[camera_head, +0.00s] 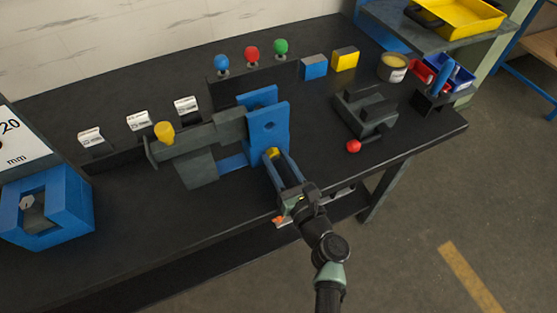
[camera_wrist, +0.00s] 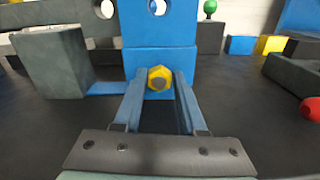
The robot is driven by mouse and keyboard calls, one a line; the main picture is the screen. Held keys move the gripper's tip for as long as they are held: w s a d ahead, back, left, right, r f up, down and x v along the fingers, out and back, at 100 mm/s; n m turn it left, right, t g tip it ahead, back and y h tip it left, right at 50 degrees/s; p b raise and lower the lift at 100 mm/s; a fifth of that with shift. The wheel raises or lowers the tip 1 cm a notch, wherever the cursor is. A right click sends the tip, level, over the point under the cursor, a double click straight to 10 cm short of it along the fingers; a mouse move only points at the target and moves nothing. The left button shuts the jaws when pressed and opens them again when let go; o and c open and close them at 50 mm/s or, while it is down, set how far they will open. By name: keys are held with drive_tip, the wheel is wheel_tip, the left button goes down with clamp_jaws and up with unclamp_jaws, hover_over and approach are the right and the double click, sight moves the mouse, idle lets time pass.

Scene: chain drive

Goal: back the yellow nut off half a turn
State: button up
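The yellow nut (camera_wrist: 160,78) is on the front face of an upright blue block (camera_wrist: 125,62), low down, with a grey centre facing me. In the head view the nut (camera_head: 273,153) shows at the tips of my gripper. My gripper (camera_wrist: 161,88) has its two long blue fingers one on each side of the nut, tips close to the block. I see no clear gap between fingers and nut. Blue on blue hides whether they press on it. The nut's back side is hidden.
Grey blocks (camera_head: 190,140) and a yellow knob (camera_head: 165,132) stand left of the block. A dark fixture (camera_head: 366,112) with a red ball (camera_head: 353,146) stands to the right. Coloured knobs stand behind. The bench front edge lies under my arm; bare bench lies between block and fixture.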

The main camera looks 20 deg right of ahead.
clamp_jaws()
drive_tip(key=shift+f+n+b, duration=0.1)
drive_tip(key=shift+n+b, duration=0.2)
drive_tip(key=shift+b, duration=0.05)
drive_tip(key=shift+f+n+b, duration=0.1)
drive_tip(key=shift+n+b, duration=0.65)
drive_tip(key=shift+n, duration=0.25)
drive_tip(key=n+b, duration=0.1)
drive_tip(key=n, duration=0.1)
drive_tip(key=n+b, duration=0.2)
drive_tip(key=shift+a+n, duration=0.2)
drive_tip(key=shift+n, duration=0.1)
drive_tip(key=n+b, duration=0.3)
drive_tip(key=n, duration=0.1)
drive_tip(key=shift+a+n+b, duration=0.15)
drive_tip(key=shift+n+b, duration=0.2)
drive_tip(key=shift+n, duration=0.35)
